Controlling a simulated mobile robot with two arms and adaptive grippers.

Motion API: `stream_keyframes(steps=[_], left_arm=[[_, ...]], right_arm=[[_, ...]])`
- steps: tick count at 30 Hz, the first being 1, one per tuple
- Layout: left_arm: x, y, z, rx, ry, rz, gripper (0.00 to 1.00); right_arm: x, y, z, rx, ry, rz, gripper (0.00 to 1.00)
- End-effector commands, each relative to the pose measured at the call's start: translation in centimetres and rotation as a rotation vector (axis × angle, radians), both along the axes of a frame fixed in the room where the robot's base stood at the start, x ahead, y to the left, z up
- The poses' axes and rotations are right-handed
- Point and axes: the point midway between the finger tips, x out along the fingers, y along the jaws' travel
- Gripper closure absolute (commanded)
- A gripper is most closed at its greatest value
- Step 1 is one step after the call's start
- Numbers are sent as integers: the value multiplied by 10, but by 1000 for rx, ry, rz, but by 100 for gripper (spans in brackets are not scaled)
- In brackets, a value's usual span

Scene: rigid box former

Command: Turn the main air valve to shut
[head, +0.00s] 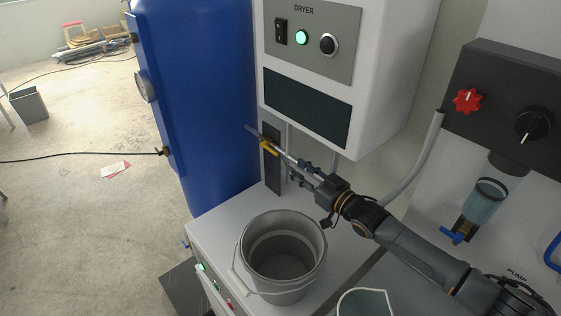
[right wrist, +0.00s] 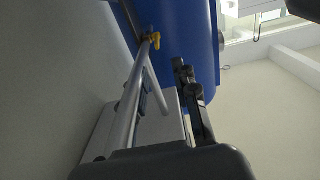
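The main air valve shows as a small yellow handle (head: 268,147) on a thin grey pipe, between the blue tank and the white dryer cabinet in the head view. The handle looks roughly in line with the pipe, but it is too small to be sure. It also shows near the top of the right wrist view, as a yellow piece (right wrist: 154,40) on the pipe. My right gripper (head: 296,168) is just short of the handle, beside the pipe. Its dark fingers (right wrist: 164,85) look spread, with no grip on the handle. My left gripper is out of view.
The blue tank (head: 200,90) stands beyond the valve, and the dryer cabinet (head: 310,75) hangs close above my arm. A grey bucket (head: 283,258) stands on the white bench (head: 213,232) below. A red knob (head: 467,101) is on the dark panel at right.

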Motion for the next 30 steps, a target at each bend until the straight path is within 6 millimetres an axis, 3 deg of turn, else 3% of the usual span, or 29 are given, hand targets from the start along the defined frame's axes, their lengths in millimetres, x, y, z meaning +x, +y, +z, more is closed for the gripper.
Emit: stream_keyframes(steps=[1, 4, 9, 15, 25, 26, 30], left_arm=[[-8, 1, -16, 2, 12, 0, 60], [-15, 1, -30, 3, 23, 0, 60], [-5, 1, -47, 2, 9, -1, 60], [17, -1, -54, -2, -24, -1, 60], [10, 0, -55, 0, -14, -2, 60], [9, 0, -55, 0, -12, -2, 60], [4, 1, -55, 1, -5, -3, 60]], right_arm=[[11, 8, -6, 2, -4, 1, 71], [28, 20, -5, 1, -4, 1, 71], [50, 37, -4, 1, -2, 0, 71], [63, 46, -2, -1, -1, 0, 71], [66, 48, 0, -1, 1, -1, 71], [66, 47, 0, -1, 1, -1, 73], [66, 47, 0, -1, 1, 0, 100]])
